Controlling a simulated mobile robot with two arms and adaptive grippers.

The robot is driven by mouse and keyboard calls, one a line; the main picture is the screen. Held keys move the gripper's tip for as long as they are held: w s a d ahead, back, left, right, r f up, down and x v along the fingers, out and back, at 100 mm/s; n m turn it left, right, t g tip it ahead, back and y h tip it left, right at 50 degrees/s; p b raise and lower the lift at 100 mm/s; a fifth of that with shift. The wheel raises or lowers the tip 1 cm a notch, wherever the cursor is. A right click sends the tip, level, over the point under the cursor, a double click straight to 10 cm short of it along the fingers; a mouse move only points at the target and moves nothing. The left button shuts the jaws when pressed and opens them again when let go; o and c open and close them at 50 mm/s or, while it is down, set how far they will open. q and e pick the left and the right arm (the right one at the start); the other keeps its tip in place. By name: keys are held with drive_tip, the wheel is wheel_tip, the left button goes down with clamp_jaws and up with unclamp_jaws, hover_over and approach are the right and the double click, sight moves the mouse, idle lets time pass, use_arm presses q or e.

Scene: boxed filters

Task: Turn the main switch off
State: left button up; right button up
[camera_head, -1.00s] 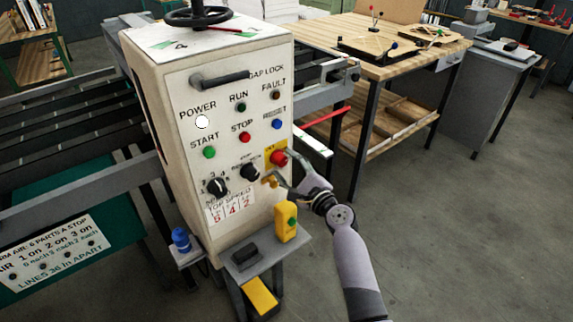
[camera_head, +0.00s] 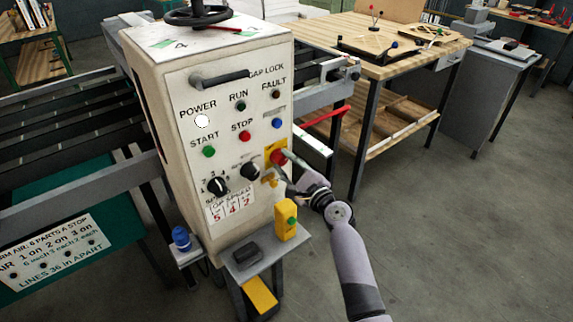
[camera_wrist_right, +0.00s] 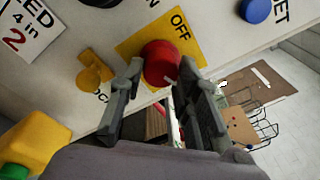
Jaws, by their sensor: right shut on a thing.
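The main switch is a red round knob (camera_head: 277,157) on a yellow plate, low on the right side of the control cabinet's front. In the right wrist view the knob (camera_wrist_right: 160,63) sits below the word OFF on the yellow plate (camera_wrist_right: 150,35). My right gripper (camera_head: 283,168) reaches it from the lower right. In the wrist view its two fingers stand on either side of the knob, shut on it. A white pointer mark shows at the knob's lower right edge. The POWER lamp (camera_head: 201,121) is white and looks lit. My left gripper is out of view.
A yellow hasp (camera_wrist_right: 92,72) hangs beside the knob. Below, a small shelf (camera_head: 262,252) carries a yellow box with a green button (camera_head: 286,222) and a dark block (camera_head: 245,253). Black selector knobs (camera_head: 219,186) are at left. Open floor lies to the right.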

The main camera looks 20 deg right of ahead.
drive_tip(key=shift+c, duration=0.9)
drive_tip(key=n+b, duration=0.3)
drive_tip(key=shift+f+n, duration=0.25)
drive_tip(key=shift+n, duration=0.15)
drive_tip(key=n+b, duration=0.3)
drive_tip(key=n, duration=0.1)
drive_tip(key=shift+n+y, duration=0.4)
drive_tip(key=n+b, duration=0.3)
drive_tip(key=n, duration=0.1)
drive_tip(key=shift+d+n, duration=0.1)
drive_tip(key=shift+n, duration=0.3)
drive_tip(key=shift+r+n+y+b, duration=0.1)
drive_tip(key=shift+n+y+b, duration=0.25)
drive_tip(key=shift+n, duration=1.05)
drive_tip(key=shift+r+n+y+b, duration=0.15)
drive_tip(key=shift+n+b, duration=0.3)
drive_tip(key=shift+n, duration=0.95)
drive_tip(key=shift+f, duration=0.1)
